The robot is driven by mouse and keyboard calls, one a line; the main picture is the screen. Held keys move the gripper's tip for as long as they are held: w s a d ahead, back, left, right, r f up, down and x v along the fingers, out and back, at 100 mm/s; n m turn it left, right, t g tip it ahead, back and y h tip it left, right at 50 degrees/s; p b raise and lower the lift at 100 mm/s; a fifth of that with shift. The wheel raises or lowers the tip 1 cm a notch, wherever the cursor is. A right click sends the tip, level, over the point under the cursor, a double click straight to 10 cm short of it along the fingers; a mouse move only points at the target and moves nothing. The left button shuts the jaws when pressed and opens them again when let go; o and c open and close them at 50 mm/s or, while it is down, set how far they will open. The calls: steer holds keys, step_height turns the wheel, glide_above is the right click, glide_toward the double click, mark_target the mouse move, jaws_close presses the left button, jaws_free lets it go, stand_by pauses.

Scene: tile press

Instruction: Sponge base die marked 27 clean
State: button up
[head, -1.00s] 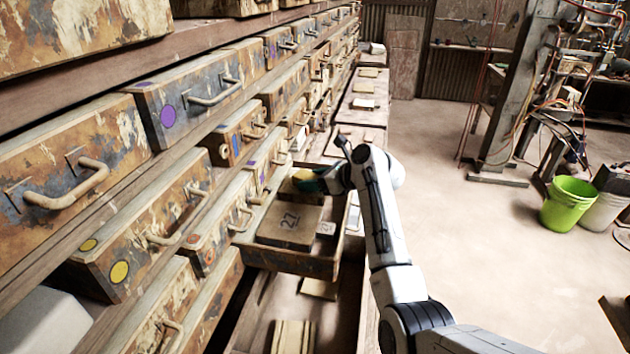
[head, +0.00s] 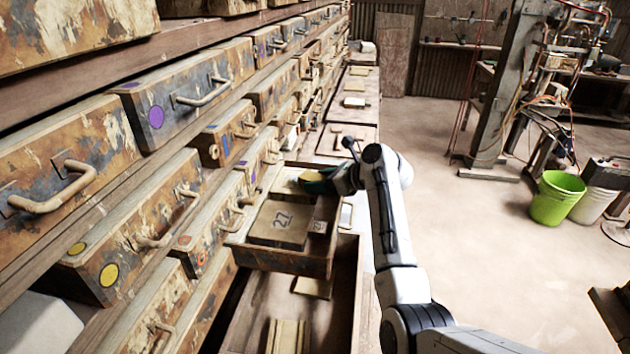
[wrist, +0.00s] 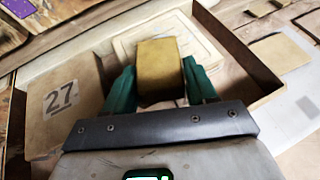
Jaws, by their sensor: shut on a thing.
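The base die marked 27 (head: 283,222) lies in an open drawer (head: 292,262), its number facing up. The die also shows at the left of the wrist view (wrist: 62,98). My gripper (head: 318,180) is over the far part of the drawer, beyond the die and a little to its right in the head view. Its green fingers (wrist: 160,85) are shut on a yellow-brown sponge (wrist: 160,72). The sponge is apart from the die in the wrist view.
A pale flat block (wrist: 180,40) lies in the drawer beyond the sponge. Closed drawers with handles (head: 203,92) line the left. A lower open drawer (head: 335,320) holds pale slabs. A green bucket (head: 556,198) stands on open floor at right.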

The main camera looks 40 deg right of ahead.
steer(key=shift+s+d, duration=0.45)
steer(key=shift+s, duration=0.1)
steer(key=shift+r, duration=0.1)
steer(key=shift+r, duration=0.5)
steer(key=shift+w+d+b, duration=0.8)
steer(key=shift+w+d, duration=0.65)
steer(key=shift+d, duration=0.2)
steer(key=shift+f, duration=0.65)
